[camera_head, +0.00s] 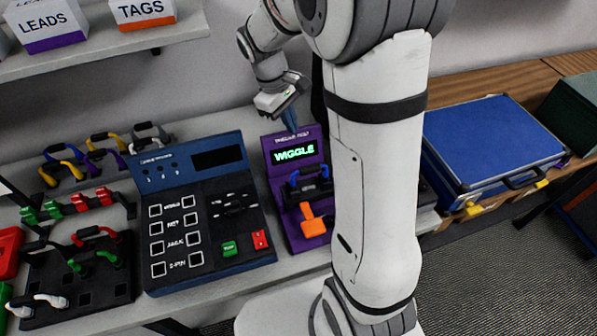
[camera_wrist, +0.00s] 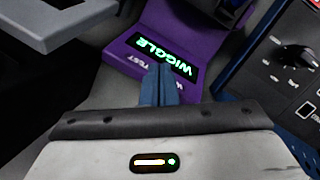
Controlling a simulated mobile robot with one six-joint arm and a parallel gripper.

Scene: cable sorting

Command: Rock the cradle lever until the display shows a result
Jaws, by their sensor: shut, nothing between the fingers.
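The purple cradle tester (camera_head: 288,237) stands on the bench behind my arm. Its display (camera_head: 293,152) reads "WIGGLE" in green; it also shows in the wrist view (camera_wrist: 178,66). A blue-handled cable (camera_head: 308,182) sits in the black cradle below the display. The orange lever (camera_head: 313,222) is on the tester's lower face. My gripper (camera_head: 290,122) is just above the tester's top edge, behind the display, apart from the lever. In the wrist view its blue fingers (camera_wrist: 157,84) are together and empty, in front of the display. My arm hides the tester's right surroundings in the head view.
A dark blue test panel (camera_head: 218,257) with buttons stands left of the tester. Several coloured cables lie on racks at the far left (camera_head: 68,309). A blue case (camera_head: 490,140) lies at the right. A shelf (camera_head: 100,50) with labelled boxes is at upper left.

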